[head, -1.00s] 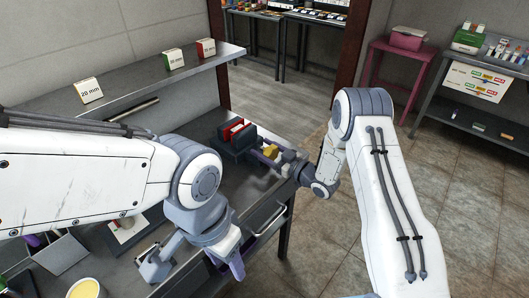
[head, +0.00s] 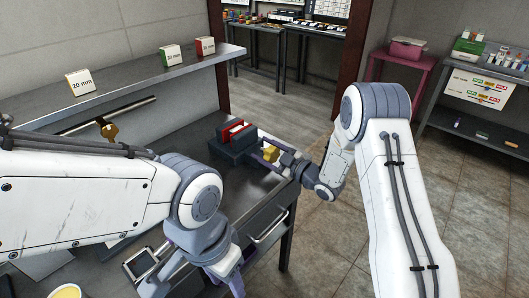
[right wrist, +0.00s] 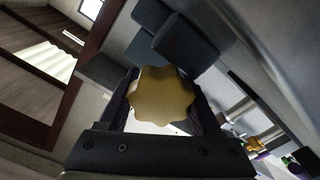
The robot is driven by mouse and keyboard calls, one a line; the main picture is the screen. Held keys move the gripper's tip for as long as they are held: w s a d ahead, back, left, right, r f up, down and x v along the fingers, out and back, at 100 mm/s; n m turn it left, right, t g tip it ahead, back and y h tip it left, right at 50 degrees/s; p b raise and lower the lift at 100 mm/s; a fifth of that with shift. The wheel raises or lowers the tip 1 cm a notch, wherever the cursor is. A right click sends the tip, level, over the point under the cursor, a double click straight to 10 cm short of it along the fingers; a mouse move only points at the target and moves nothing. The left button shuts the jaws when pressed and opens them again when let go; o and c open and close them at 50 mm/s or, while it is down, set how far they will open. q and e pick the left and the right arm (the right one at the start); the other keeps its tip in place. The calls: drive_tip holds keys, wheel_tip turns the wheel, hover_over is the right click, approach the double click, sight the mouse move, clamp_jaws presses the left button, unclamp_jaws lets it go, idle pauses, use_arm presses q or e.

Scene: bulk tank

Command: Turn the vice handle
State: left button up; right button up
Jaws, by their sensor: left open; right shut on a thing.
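The vice (head: 232,149) is a dark grey block on the metal bench, near its right end, with a red piece (head: 237,128) between its jaws. Its handle (head: 270,154) is a gold lobed knob on the right side. My right gripper (head: 268,152) is shut on the handle from the right. In the right wrist view the gold knob (right wrist: 158,95) sits between the two dark fingers, with the dark vice body (right wrist: 185,40) behind it. My left gripper (head: 196,284) is open and empty over the bench's front edge, apart from the vice.
A shelf above the bench holds a 20 mm box (head: 80,82), a green box (head: 171,55) and a red box (head: 204,46). Another gold knob (head: 109,131) shows by a bar at the back. A small dark framed item (head: 141,263) lies near the left gripper. Open floor is at right.

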drive_tip(key=shift+d, duration=0.1)
drive_tip(key=o, duration=1.4)
drive_tip(key=shift+c, duration=0.2)
drive_tip(key=shift+f, duration=0.15)
